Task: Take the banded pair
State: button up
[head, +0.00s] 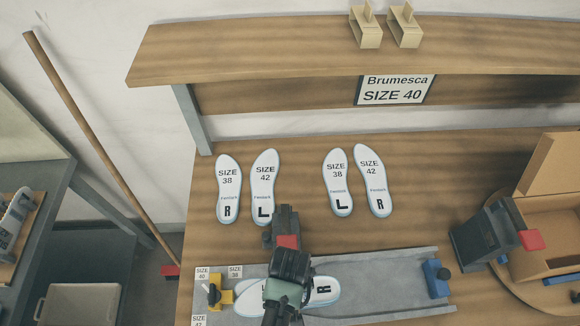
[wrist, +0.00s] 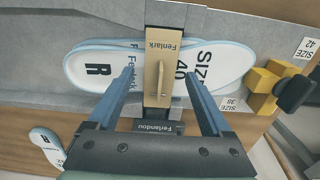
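The banded pair (wrist: 222,62) is a stack of white insoles with blue edges, lying flat in the grey tray (head: 385,265). In the wrist view the top one reads R and size 40. A beige band (wrist: 160,48) marked Fenlark, with a small raised handle, crosses its middle. In the head view the pair (head: 325,291) shows partly behind my gripper. My gripper (wrist: 160,80) is open above the pair, one finger on either side of the band, with nothing held. Whether the fingertips touch the insoles I cannot tell.
Loose insoles of sizes 38 and 42 (head: 265,175) lie behind the tray. A yellow stop (head: 215,292) with a black knob and a blue block (head: 436,278) stand at the tray's ends. A cardboard box (head: 553,205) is at right. Beige clips (head: 366,30) sit on the shelf.

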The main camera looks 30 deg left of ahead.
grip_shut()
jog(key=shift+r, duration=0.1)
notch_tip(320, 180, up, 18)
jog(key=p, duration=0.4)
